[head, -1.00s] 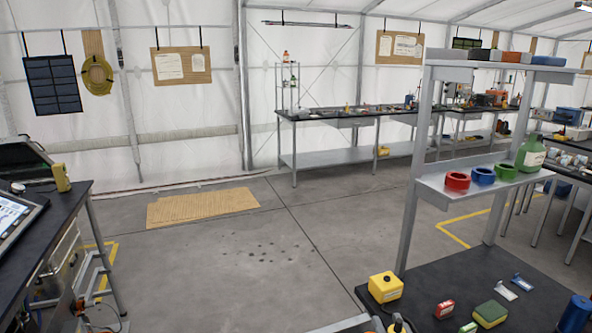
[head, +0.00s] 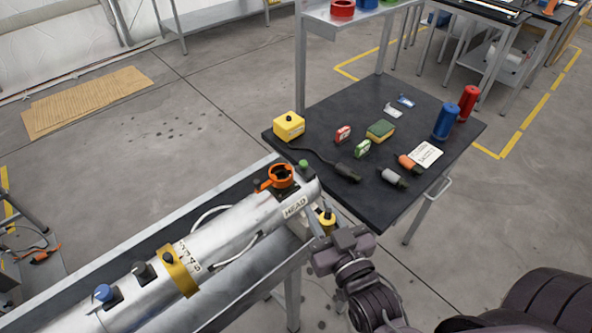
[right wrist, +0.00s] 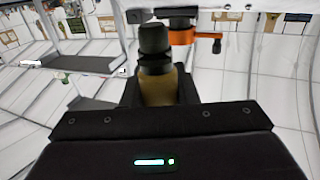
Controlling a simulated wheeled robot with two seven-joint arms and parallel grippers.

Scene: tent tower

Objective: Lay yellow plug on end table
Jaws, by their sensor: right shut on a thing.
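The yellow plug (head: 327,220) has a yellow body and a dark end. My right gripper (head: 334,238) is shut on it, beside the tube's end marked HEAD. In the right wrist view the plug (right wrist: 158,82) stands between the fingers, dark end up, its lower part hidden by the gripper. The end table (head: 340,108) is the black-topped table just beyond the gripper. The plug appears apart from its top. My left gripper is not in view.
On the table stand a yellow box (head: 289,126), a green-yellow sponge (head: 380,131), a blue cylinder (head: 446,122), a red cylinder (head: 467,103), dark connectors (head: 347,172) and a white card (head: 426,154). The silver tube (head: 220,240) with an orange ring (head: 281,176) lies left. The table's near corner is bare.

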